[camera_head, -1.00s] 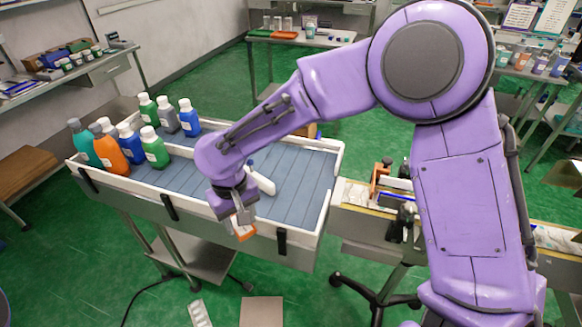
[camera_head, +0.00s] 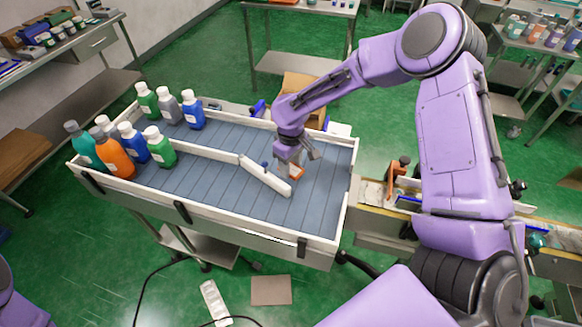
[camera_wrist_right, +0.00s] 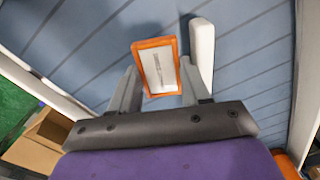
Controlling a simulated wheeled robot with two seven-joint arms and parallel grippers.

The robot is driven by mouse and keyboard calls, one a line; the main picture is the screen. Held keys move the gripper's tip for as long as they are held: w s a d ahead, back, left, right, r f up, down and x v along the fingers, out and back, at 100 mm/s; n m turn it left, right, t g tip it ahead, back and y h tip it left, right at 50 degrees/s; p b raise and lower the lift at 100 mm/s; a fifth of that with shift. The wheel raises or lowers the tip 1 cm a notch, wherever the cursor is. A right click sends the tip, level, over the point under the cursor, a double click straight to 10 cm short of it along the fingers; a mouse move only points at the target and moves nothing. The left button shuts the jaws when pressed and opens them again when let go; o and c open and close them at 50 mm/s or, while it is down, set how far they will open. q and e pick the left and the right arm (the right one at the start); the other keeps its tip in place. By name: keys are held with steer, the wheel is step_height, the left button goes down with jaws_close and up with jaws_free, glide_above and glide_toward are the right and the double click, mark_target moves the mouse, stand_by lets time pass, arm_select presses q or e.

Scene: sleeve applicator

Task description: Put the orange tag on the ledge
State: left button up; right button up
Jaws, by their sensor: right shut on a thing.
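The orange tag (camera_head: 297,173) is a small orange-rimmed piece with a pale labelled face. It also shows in the right wrist view (camera_wrist_right: 158,70), between the fingers. My right gripper (camera_head: 292,168) is shut on it over the far right part of the blue-grey slatted surface, on the far side of an angled white guide bar (camera_head: 266,179). I cannot tell whether the tag touches the surface. White rims (camera_head: 220,223) edge the slatted table; which part is the ledge is not clear. My left gripper is out of view.
Several bottles, including an orange one (camera_head: 115,157) and a teal one (camera_head: 82,146), stand on the left part of the table. A cardboard box (camera_head: 303,95) is behind the far rim. A narrow line with an orange clamp (camera_head: 392,176) adjoins on the right.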

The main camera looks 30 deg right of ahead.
mark_target(291, 165)
steer(key=shift+w+d+f, duration=0.2)
steer(key=shift+w+f, duration=0.55)
steer(key=shift+s+f+p, duration=0.2)
steer(key=shift+s+f, duration=0.05)
steer(key=shift+f, duration=0.3)
steer(key=shift+s+f+p, duration=0.15)
steer(key=shift+s+f, duration=0.05)
steer(key=shift+f, duration=0.35)
steer(key=shift+d+f, duration=0.1)
steer(key=shift+f, duration=0.1)
steer(key=shift+w+f, duration=0.25)
steer(key=shift+w, duration=0.05)
steer(key=o, duration=0.8)
steer(key=shift+c, duration=0.2)
steer(key=shift+s+r, duration=0.1)
steer(key=shift+s, duration=0.1)
